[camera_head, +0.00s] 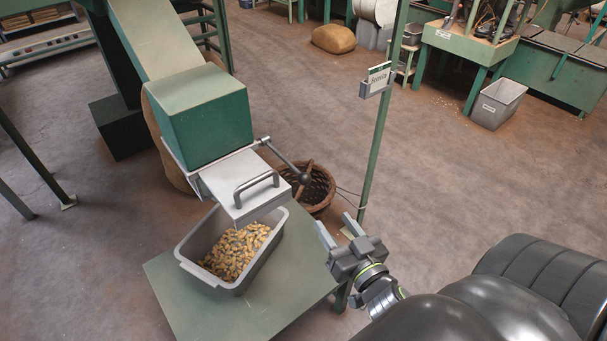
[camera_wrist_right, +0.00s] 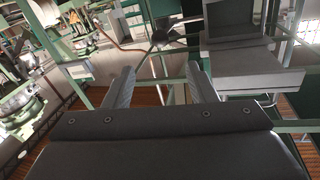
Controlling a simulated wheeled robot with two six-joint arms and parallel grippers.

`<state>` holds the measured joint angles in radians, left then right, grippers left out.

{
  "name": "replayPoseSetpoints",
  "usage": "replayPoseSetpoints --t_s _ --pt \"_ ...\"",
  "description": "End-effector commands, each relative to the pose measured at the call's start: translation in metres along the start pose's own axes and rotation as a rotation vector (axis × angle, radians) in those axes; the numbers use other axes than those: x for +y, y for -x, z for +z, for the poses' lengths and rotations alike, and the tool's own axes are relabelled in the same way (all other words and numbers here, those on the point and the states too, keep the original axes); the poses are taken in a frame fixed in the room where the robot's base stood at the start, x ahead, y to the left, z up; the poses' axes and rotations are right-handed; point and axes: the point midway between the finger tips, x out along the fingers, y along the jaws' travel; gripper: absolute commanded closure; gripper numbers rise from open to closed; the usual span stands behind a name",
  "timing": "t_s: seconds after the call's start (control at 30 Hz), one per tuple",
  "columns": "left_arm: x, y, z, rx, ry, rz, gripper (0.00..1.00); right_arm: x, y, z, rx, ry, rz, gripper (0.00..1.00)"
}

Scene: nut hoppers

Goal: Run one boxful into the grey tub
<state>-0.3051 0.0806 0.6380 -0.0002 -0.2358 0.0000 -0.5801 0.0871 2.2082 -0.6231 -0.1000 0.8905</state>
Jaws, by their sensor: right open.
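The grey tub (camera_head: 262,262) stands on a green table under the hopper outlet, with a heap of nuts (camera_head: 236,252) in it. A bare metal box (camera_head: 262,203) with a bar handle (camera_head: 256,186) sits at the outlet, above the far part of the tub. A lever with a dark knob (camera_head: 304,178) sticks out to its right. My right gripper (camera_head: 333,220) is open and empty, to the right of the tub and the metal box, apart from both. Its two open fingers also show in the right wrist view (camera_wrist_right: 163,85). My left gripper is not in view.
The green hopper (camera_head: 205,118) stands behind the tub. A wicker basket (camera_head: 318,188) is on the floor behind the table, beside a green post with a sign (camera_head: 378,79). The green tabletop (camera_head: 190,309) is bare in front of the tub. Another grey bin (camera_head: 498,103) stands far right.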

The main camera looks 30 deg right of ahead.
Motion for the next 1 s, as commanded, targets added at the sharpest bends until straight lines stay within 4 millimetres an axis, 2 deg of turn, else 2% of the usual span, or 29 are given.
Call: replayPoseSetpoints --t_s 0.7,0.9,1.0 --pt "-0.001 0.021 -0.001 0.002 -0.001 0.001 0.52 -0.001 -0.127 -0.003 0.003 0.003 -0.001 0.49" --pt "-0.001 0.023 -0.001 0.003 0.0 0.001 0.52 0.0 -0.15 -0.001 0.002 0.002 -0.001 0.49" --pt "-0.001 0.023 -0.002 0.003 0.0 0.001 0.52 0.0 -0.155 -0.001 0.001 0.002 0.0 0.49"
